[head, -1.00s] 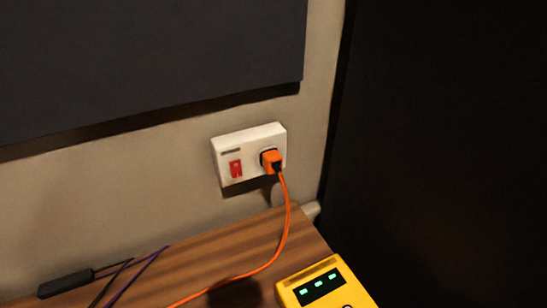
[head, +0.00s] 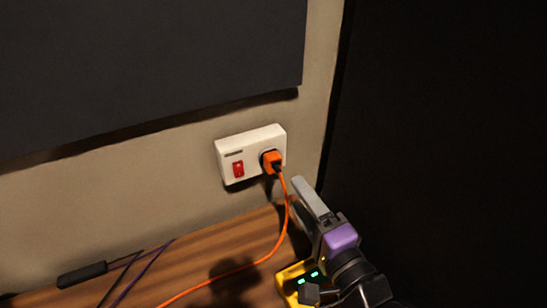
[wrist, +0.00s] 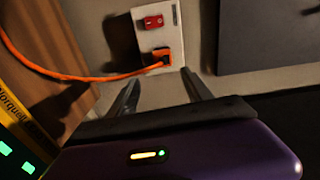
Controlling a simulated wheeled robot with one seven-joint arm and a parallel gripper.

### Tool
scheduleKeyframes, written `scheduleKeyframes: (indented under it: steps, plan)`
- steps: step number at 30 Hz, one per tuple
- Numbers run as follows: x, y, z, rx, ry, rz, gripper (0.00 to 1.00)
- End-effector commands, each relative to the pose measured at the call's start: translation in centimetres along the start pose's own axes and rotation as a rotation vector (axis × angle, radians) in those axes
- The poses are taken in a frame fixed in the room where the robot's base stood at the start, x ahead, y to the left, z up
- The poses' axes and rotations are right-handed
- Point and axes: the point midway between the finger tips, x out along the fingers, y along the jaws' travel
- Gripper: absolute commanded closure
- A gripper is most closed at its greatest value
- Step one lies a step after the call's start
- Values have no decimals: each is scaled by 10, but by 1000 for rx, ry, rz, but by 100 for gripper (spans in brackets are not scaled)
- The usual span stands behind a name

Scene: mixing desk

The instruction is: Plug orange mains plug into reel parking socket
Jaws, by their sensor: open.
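The orange mains plug (head: 272,161) sits in a white wall socket plate (head: 251,141) with a red switch. Its orange cable hangs down to the desk and curves left. My gripper (head: 301,193) is in front of the wall, below and right of the plug, apart from it. In the wrist view my gripper (wrist: 162,90) is open and empty, its fingers pointing toward the plate. The plug (wrist: 160,56) shows there just beyond the fingertips, roughly between them. I cannot make out a reel parking socket in these views.
A yellow device (head: 285,286) with green lights lies on the wooden desk (head: 215,257), partly hidden by my arm. A black cylindrical connector (head: 82,275) and dark cables lie at left. A dark panel (head: 140,60) hangs above the socket. A black surface fills the right.

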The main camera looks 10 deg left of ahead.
Motion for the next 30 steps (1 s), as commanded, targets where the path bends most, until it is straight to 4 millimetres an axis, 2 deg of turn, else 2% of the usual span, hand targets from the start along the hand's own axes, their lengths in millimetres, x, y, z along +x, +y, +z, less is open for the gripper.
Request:
scheduleKeyframes:
  steps: [3, 17, 30]
  plan:
    - [8, -7, 6, 53, -19, -3, 42]
    - [13, -7, 6, 58, -20, -4, 42]
    - [66, -8, 7, 59, -20, -4, 42]
